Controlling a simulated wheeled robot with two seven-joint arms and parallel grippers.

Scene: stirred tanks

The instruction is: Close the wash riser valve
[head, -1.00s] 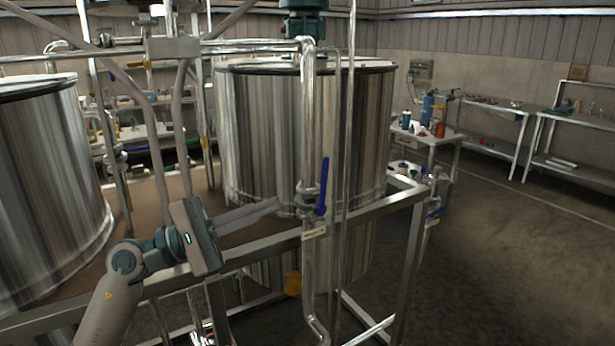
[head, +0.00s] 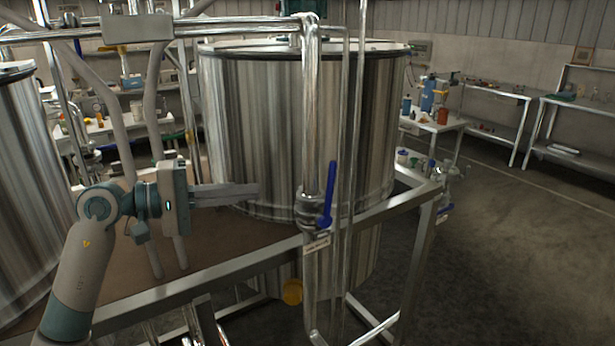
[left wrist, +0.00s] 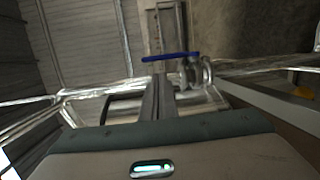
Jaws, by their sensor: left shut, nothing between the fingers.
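The wash riser valve has a blue lever handle (head: 328,194) that stands upright, along the vertical steel riser pipe (head: 310,110). The valve body (head: 308,210) sits on the pipe, just above a small label (head: 316,245). My left gripper (head: 258,188) is shut and empty. It points right toward the valve, a short gap left of the pipe and not touching it. In the left wrist view the blue handle (left wrist: 171,57) lies across the picture beyond the shut fingers (left wrist: 158,85). My right gripper is not in view.
A large steel tank (head: 255,120) stands behind the riser. A steel frame rail (head: 250,265) runs below the valve, and a thinner pipe (head: 357,110) stands right of the riser. A yellow round part (head: 292,291) is lower down. The floor at right (head: 530,260) is open.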

